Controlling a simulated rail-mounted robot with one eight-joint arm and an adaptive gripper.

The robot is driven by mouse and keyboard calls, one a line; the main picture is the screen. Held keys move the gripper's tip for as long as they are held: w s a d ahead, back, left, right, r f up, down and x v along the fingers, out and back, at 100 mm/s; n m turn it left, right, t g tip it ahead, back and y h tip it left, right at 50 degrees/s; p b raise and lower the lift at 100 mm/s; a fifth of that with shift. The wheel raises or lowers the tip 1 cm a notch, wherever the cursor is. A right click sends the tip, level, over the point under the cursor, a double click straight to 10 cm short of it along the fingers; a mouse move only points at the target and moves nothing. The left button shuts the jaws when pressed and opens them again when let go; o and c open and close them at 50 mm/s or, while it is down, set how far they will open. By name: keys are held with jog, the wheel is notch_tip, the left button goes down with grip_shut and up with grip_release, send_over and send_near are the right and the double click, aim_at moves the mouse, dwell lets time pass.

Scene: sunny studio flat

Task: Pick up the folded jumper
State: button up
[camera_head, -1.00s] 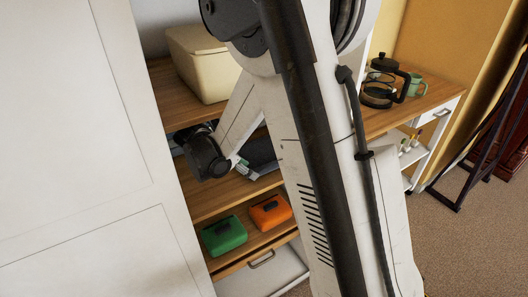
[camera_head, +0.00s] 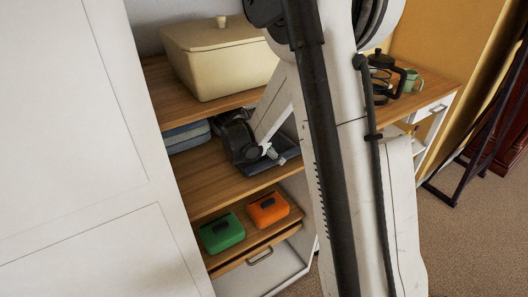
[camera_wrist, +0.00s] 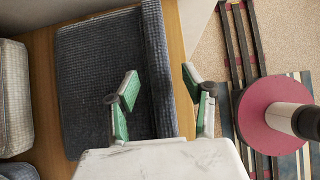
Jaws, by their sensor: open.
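A dark blue-grey folded knitted cloth, which looks like the folded jumper (camera_wrist: 100,80), lies on the wooden shelf in the wrist view, with a thick rolled fold along its right side. In the head view a dark part of it (camera_head: 286,167) shows beside my gripper (camera_head: 272,155); my arm hides the rest. In the wrist view my gripper (camera_wrist: 160,79) is open and empty. Its left green-padded finger is over the jumper and its right finger is past the fold, by the shelf edge. I cannot tell whether either finger touches it.
Folded blue cloths (camera_head: 186,136) lie farther left on the same shelf (camera_head: 215,180). A cream lidded box (camera_head: 220,65) stands on the shelf above. Green (camera_head: 222,232) and orange (camera_head: 268,208) cases sit below. A round red object (camera_wrist: 270,110) stands beyond the shelf edge.

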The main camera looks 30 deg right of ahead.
jog(key=shift+d+f, duration=0.15)
jog(key=shift+f, duration=0.15)
grip_shut()
jog(key=shift+r, duration=0.15)
